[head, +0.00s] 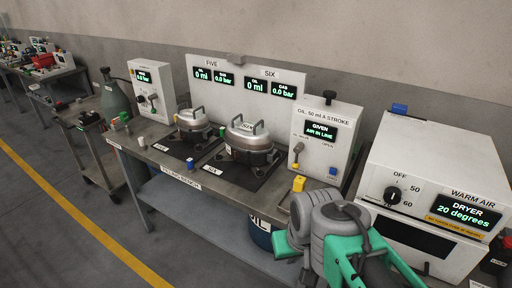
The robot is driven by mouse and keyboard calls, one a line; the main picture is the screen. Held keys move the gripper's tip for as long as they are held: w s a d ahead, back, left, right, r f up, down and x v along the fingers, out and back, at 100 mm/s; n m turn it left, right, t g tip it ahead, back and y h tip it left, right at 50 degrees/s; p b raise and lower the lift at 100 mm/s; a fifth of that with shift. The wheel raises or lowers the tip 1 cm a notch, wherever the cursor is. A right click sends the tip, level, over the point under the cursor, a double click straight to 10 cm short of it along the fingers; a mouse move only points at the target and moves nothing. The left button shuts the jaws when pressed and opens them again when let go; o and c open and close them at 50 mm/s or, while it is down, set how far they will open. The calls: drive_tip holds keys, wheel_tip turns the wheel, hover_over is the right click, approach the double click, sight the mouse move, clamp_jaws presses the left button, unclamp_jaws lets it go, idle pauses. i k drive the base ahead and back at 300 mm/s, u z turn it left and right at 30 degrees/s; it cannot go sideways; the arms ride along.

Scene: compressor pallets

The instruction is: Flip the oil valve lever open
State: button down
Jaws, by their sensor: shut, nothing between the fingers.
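The oil valve lever (297,152) is a small grey-brown handle with a rounded knob on the lower left front of the white oil unit (337,119). It points up, beside the "OIL VALVE" label, with the word "OPEN" to its right. The unit's display (321,130) reads "GIVEN" and "AIR IN LINE". Grey and green parts of my arm stand at the bottom, below and right of the lever and apart from it in the picture. I cannot make out my gripper's fingers in this view.
A filling bench (130,152) holds two round metal compressors (249,142) (193,124) under a gauge panel (230,68). A warm air dryer (432,160) stands right. Open floor lies left.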

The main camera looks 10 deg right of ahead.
sight(297, 149)
drive_tip(key=u, duration=0.65)
drive_tip(key=i, duration=0.95)
drive_tip(key=u, duration=0.7)
